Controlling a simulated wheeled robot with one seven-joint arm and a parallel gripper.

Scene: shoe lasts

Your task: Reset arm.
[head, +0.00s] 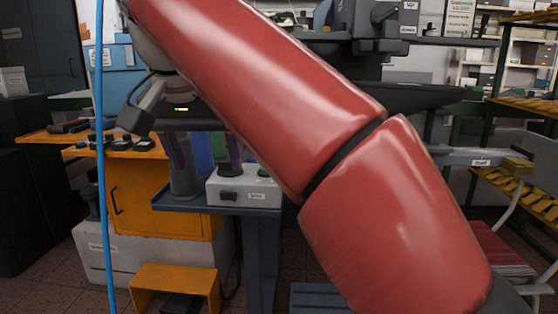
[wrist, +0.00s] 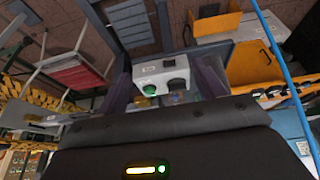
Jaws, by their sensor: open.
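My gripper (head: 204,162) hangs in the left middle of the head view, partly behind my red arm. Its two dark fingers are apart, with nothing between them. The fingers also show in the wrist view (wrist: 160,66), one on each side of a white control box. The control box (head: 258,188) has a green button and a dark knob. It sits on a blue-grey stand (head: 262,235), beyond the fingers in the wrist view. My red arm crosses the head view diagonally and hides much of the middle.
An orange cabinet (head: 135,195) and a small orange step stool (head: 178,282) stand at the left. A blue hose (head: 101,170) hangs down in front of them. Racks with yellow slats (head: 520,185) stand at the right. Some tiled floor shows at the bottom left.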

